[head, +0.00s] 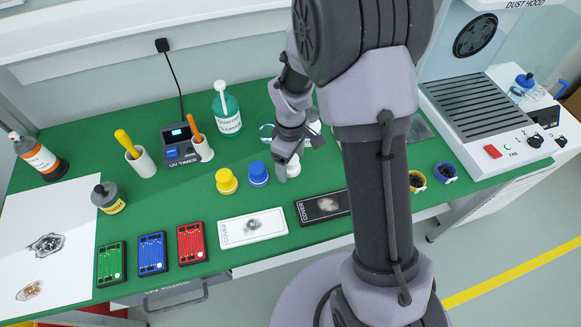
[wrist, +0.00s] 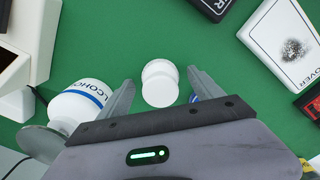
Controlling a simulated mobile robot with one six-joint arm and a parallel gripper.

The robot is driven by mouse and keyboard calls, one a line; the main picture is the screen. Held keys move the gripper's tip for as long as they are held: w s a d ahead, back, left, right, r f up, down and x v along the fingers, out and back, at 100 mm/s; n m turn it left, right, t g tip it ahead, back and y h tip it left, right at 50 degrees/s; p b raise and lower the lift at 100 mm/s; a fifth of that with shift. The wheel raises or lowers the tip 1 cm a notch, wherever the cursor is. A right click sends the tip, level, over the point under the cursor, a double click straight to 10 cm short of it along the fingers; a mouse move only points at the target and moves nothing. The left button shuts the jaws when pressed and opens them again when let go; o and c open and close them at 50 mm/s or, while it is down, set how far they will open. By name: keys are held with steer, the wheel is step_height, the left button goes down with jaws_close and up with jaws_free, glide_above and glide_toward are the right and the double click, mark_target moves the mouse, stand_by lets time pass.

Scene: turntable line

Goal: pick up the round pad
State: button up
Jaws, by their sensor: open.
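A white round thing (wrist: 160,84), which looks like the round pad, lies on the green bench top in the wrist view. It shows as two overlapping discs; I cannot tell whether it is one piece or two. Part of it shows in the head view (head: 293,167), partly behind my gripper (head: 298,155). In the wrist view my gripper (wrist: 161,80) is open, with one finger on each side of the white discs and a gap on both sides. Nothing is held between the fingers.
A white alcohol bottle (wrist: 78,105) stands close by the left finger in the wrist view. A blue-capped jar (head: 258,173) and a yellow one (head: 226,181) stand left of my gripper. White (head: 252,228) and black (head: 322,206) cover boxes lie toward the front edge.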

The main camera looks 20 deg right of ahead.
steer(key=shift+r, duration=0.15)
steer(key=shift+c, duration=0.7)
steer(key=c, duration=1.3)
step_height(320, 180, up, 10)
steer(key=p, duration=0.4)
